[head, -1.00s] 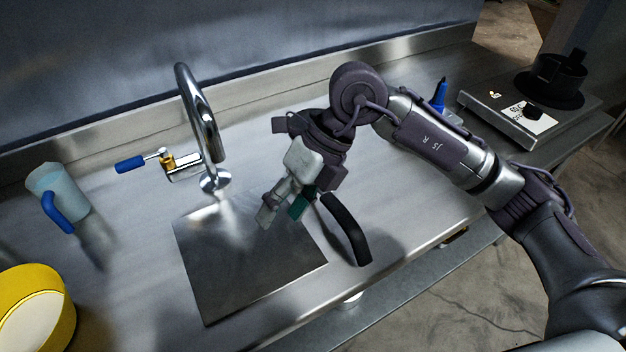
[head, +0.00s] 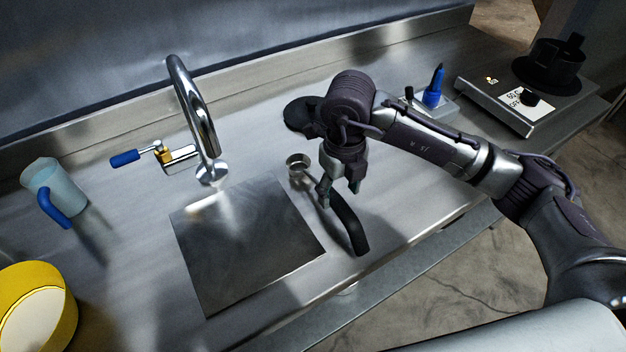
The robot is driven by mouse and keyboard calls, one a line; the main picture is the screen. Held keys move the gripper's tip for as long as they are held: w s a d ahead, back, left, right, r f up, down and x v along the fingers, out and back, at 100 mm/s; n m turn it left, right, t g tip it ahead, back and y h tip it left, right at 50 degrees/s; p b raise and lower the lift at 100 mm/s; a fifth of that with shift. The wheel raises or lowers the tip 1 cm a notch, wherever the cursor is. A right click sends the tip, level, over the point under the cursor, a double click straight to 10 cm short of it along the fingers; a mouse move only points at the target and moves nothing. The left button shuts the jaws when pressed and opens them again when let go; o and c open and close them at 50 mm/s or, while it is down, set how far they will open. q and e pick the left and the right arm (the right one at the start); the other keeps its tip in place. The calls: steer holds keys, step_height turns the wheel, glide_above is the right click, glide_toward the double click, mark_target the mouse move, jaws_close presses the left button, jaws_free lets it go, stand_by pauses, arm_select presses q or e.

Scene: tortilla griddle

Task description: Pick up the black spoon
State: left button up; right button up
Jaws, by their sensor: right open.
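A dark, rounded, flat piece (head: 300,113), which looks like the head of the black spoon, lies on the steel counter behind my right gripper. My arm hides part of it, and I cannot see where its handle runs. My right gripper (head: 340,187) points down, open, over the upper end of a thick, curved black handle (head: 348,228). I cannot tell whether its fingers touch that handle. A small metal cup (head: 298,162) sits just left of the gripper and may belong to the same handle. My left gripper is not in view.
A square steel plate (head: 245,245) lies left of the handle, below a chrome faucet (head: 195,115). A blue-handled jug (head: 50,188) and a yellow container (head: 40,310) stand at left. A blue bottle (head: 433,90) and a scale (head: 520,105) are at right.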

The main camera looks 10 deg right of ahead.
mark_target(338, 202)
step_height(338, 202, down, 4)
steer(key=shift+f+p, duration=0.2)
steer(key=shift+p, duration=0.45)
jaws_close()
